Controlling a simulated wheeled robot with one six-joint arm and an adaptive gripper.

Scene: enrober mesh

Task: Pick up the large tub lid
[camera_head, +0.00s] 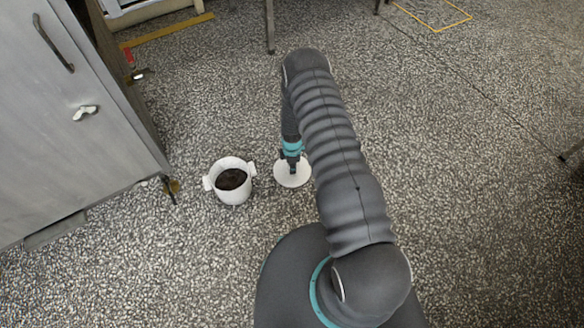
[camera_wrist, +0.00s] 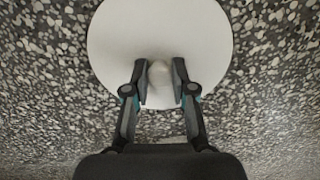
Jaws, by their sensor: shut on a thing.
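The large tub lid (camera_head: 292,176) is a white round disc on the speckled floor or just above it; I cannot tell which. In the wrist view the lid (camera_wrist: 160,30) fills the upper middle, with a pale round knob (camera_wrist: 160,72) at its centre. My gripper (camera_wrist: 160,84) has its two fingers on either side of this knob and is shut on it. In the head view my gripper (camera_head: 292,163) points down onto the lid. A white tub (camera_head: 233,194) with two side handles and dark contents stands uncovered just left of the lid.
A grey metal cabinet (camera_head: 70,120) stands at the left, its lower corner close to the tub. Metal legs (camera_head: 269,25) stand at the top. A yellow floor marking (camera_head: 432,14) lies at the top right.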

